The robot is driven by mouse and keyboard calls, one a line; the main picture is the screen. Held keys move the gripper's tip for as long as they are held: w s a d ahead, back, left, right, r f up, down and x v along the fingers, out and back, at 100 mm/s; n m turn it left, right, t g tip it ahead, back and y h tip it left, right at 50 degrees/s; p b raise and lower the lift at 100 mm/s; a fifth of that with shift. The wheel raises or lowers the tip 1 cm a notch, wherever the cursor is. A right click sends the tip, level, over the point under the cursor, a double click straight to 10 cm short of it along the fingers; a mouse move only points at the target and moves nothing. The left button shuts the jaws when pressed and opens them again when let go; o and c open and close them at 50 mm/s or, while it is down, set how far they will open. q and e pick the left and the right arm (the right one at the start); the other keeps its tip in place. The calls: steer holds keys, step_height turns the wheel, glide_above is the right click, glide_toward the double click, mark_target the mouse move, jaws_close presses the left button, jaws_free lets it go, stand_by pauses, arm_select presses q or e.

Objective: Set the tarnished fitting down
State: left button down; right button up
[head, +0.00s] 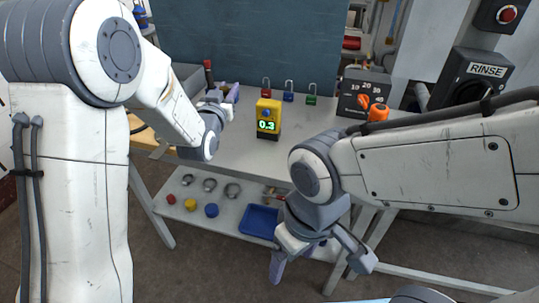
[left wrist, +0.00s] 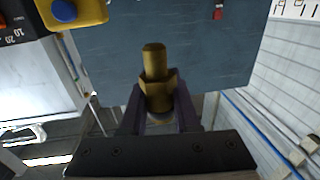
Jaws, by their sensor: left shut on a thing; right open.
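The tarnished fitting (left wrist: 154,62) is a dull brass piece with a round stem and a wider hex part, seen in the left wrist view. My left gripper (left wrist: 159,108) is shut on it around the hex part, and the stem points away from the wrist. In the head view my left gripper (head: 230,95) is above the left part of the bench; the fitting cannot be made out there. What lies directly under the fitting is hidden. My right gripper (head: 318,262) is open and empty, low in front of the lower shelf.
A yellow meter (head: 268,117) reading 0.3 stands on the bench (head: 240,150). Several padlocks (head: 289,91) are behind it. The lower shelf (head: 185,220) holds rings, caps and a blue tray (head: 260,222).

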arm_select(q)
steer(key=d+r+b, duration=0.1)
steer(key=d+r, duration=0.2)
steer(key=shift+m+h, duration=0.3)
steer(key=shift+h, duration=0.1)
step_height(320, 180, down, 17)
steer(key=shift+w+f+b, duration=0.1)
steer(key=shift+b, duration=0.55)
arm_select(e)
step_height(320, 180, down, 4)
steer(key=shift+r, duration=0.25)
steer(key=shift+f, duration=0.1)
arm_select(q)
steer(key=shift+f, duration=0.2)
steer(key=c, duration=0.6)
jaws_free()
steer(key=shift+c, duration=0.2)
arm_select(e)
steer(key=shift+f, duration=0.1)
arm_select(q)
steer(key=shift+r, duration=0.1)
